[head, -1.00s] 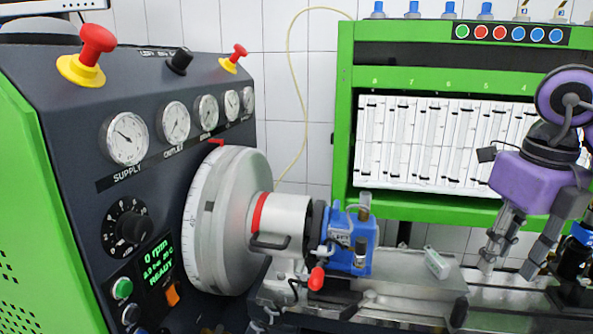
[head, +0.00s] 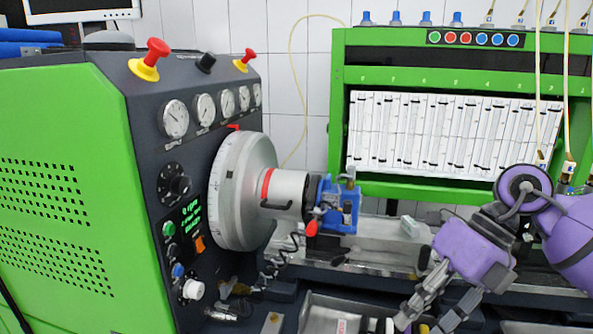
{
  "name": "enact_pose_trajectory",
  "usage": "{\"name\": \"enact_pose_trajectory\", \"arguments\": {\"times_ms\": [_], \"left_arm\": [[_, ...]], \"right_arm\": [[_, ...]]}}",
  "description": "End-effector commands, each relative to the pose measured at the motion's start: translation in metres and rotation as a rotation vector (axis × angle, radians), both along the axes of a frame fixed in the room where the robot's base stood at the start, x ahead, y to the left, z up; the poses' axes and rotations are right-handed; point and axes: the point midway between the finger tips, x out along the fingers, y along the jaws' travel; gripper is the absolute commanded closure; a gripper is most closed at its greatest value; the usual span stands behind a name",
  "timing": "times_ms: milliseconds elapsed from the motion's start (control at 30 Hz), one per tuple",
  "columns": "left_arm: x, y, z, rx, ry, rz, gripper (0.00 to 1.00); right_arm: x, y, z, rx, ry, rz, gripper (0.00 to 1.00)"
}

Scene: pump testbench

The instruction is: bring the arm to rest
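My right arm comes in from the right, with purple and dark links. Its gripper (head: 424,322) points down and to the left at the lower edge of the picture. Its two grey fingers are apart, and I see nothing held between them. The gripper shows in front of the bench, over a tray area, and is apart from the blue pump (head: 338,206). The pump sits at the end of the silver drive shaft (head: 290,188). My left gripper is not in view.
A green and dark control cabinet (head: 75,200) with gauges and red knobs stands left. A large silver flywheel (head: 240,190) sits beside it. A green rack (head: 455,50) with glass tubes stands behind. A grey tray (head: 325,318) with small items lies below the bench.

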Motion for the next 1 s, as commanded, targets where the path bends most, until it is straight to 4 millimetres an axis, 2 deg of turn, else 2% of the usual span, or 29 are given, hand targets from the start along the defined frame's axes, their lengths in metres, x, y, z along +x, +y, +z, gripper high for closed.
{"name": "enact_pose_trajectory", "arguments": {"times_ms": [33, 100, 200, 267, 333, 467, 567, 600, 667, 700, 767, 800, 867, 900, 1000], "left_arm": [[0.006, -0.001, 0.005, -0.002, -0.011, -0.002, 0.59], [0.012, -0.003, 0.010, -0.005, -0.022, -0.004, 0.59], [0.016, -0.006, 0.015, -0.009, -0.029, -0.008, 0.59], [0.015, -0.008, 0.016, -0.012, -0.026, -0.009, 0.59], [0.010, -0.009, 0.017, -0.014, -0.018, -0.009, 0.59], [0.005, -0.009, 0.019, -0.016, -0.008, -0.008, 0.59], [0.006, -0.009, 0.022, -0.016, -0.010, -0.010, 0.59], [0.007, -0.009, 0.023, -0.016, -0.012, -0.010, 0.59], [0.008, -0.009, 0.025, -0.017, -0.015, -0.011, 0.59], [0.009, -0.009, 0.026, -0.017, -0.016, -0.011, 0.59], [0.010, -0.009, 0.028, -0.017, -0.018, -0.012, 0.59], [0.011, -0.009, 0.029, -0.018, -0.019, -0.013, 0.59], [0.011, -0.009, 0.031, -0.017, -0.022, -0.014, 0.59], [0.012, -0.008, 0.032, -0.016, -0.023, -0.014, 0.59], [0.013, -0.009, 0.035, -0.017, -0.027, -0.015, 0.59]], "right_arm": [[-0.012, 0.029, -0.015, 0.143, 0.054, 0.003, 0.65], [-0.024, 0.066, -0.025, 0.357, 0.117, -0.028, 0.65], [-0.033, 0.109, -0.027, 0.677, 0.213, -0.146, 0.65], [-0.032, 0.122, -0.027, 0.857, 0.265, -0.259, 0.65], [-0.024, 0.127, -0.029, 1.048, 0.326, -0.427, 0.65], [-0.004, 0.107, -0.057, 1.326, 0.431, -0.830, 0.65], [0.000, 0.072, -0.106, 1.458, 0.511, -1.205, 0.65], [-0.003, 0.056, -0.133, 1.485, 0.543, -1.366, 0.65], [-0.015, 0.035, -0.172, 1.500, 0.589, -1.588, 0.65], [-0.027, 0.023, -0.198, 1.497, 0.621, -1.726, 0.65], [-0.049, 0.009, -0.236, 1.473, 0.668, -1.920, 0.65], [-0.066, 0.001, -0.260, 1.447, 0.698, -2.041, 0.65], [-0.096, -0.007, -0.294, 1.397, 0.750, -2.215, 0.65], [-0.117, -0.010, -0.314, 1.357, 0.782, -2.320, 0.65], [-0.167, -0.011, -0.355, 1.250, 0.863, -2.538, 0.65]]}}
